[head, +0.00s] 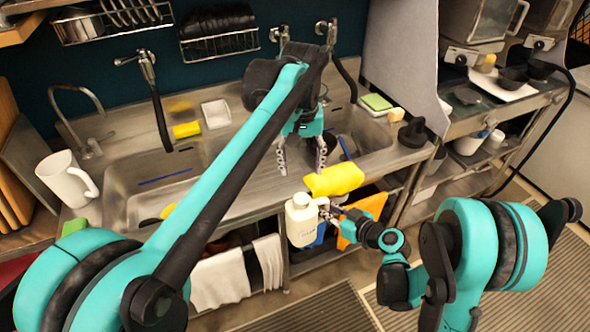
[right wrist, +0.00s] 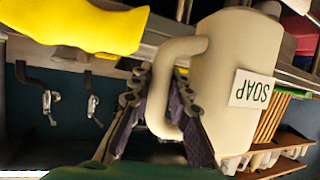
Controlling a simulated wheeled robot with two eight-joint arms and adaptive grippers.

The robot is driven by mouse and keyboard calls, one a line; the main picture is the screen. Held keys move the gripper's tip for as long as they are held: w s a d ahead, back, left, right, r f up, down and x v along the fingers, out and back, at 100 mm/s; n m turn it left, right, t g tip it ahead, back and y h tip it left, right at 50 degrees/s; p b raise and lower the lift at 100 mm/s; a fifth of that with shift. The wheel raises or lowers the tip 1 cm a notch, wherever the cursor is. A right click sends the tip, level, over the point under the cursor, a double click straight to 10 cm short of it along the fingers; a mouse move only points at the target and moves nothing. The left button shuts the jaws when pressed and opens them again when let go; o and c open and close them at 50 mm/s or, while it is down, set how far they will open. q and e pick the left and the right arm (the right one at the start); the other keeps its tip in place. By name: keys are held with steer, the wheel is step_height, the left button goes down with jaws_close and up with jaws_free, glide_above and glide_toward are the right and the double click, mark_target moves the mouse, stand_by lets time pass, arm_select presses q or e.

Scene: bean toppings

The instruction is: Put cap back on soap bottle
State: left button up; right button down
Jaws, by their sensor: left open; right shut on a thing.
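The cream soap bottle (head: 300,224) is held upright in front of the counter edge. My right gripper (head: 329,208) is shut on its handle from the right. In the right wrist view the soap bottle (right wrist: 225,80) appears upside down, with its SOAP label and its handle between my fingers (right wrist: 160,105). A narrow top shows on the bottle in the head view, but I cannot tell whether it is the cap or the bare neck. I cannot make out a separate cap. My left gripper (head: 301,160) is open, fingers pointing down, above the counter behind the bottle.
A yellow item (head: 335,180) lies at the counter's front edge, close behind the bottle. A white mug (head: 66,180) stands at the left. The sink (head: 150,184) holds a blue stick. A yellow sponge (head: 186,130) and a green sponge (head: 376,102) lie farther back.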

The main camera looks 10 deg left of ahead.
arm_select(q)
steer(key=s+a+f+m+t, duration=0.1)
steer(key=s+a+f+t, duration=0.2)
steer(key=s+a+f, duration=0.3)
steer(key=s+a+f+t, duration=0.4)
steer(key=s+a+f, duration=0.2)
steer(key=s, duration=0.4)
steer(key=shift+s+f+m, duration=0.15)
steer(key=shift+f+m, duration=0.25)
steer(key=shift+f, duration=0.2)
